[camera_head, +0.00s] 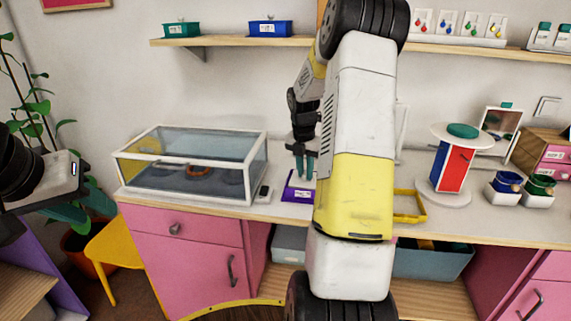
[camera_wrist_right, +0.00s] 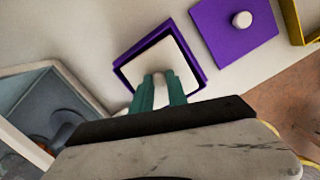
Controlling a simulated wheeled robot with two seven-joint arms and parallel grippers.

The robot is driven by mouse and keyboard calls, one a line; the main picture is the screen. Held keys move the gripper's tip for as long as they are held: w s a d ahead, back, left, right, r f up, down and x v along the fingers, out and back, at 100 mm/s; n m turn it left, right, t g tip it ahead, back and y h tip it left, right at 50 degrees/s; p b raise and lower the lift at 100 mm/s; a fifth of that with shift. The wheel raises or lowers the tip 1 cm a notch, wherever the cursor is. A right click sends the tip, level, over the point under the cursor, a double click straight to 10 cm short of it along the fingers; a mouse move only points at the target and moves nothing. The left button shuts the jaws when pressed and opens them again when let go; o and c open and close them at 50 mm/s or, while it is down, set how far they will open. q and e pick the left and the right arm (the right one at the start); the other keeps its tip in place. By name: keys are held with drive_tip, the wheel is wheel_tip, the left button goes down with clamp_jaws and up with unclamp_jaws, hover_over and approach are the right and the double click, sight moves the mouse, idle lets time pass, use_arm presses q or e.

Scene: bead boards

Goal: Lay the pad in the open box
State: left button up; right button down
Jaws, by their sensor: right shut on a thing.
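The open purple box (camera_wrist_right: 124,72) lies on the worktop and also shows in the head view (camera_head: 290,195). The white pad (camera_wrist_right: 172,55) is over the box's opening, inside its purple outline, with a dark gap around it. I cannot tell whether it touches the bottom. My right gripper (camera_wrist_right: 162,84) points down at the box, its teal fingers shut on the middle of the pad; it also shows in the head view (camera_head: 304,172). A purple lid (camera_wrist_right: 225,38) with a white knob lies beside the box. My left gripper (camera_head: 82,204) is at the far left, fingers apart, seemingly empty.
A glass case (camera_head: 195,165) stands left of the box, with a small dark device (camera_head: 263,193) between them. A yellow tray (camera_head: 412,212) lies to the right, partly behind my right arm. A red and blue stand (camera_head: 452,168) is further right. A shelf (camera_head: 230,41) runs above.

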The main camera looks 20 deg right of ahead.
drive_tip(key=shift+f, duration=0.9)
idle(0.5)
drive_tip(key=c, duration=0.8)
unclamp_jaws()
drive_tip(key=shift+c, duration=0.2)
drive_tip(key=shift+r, duration=4.05)
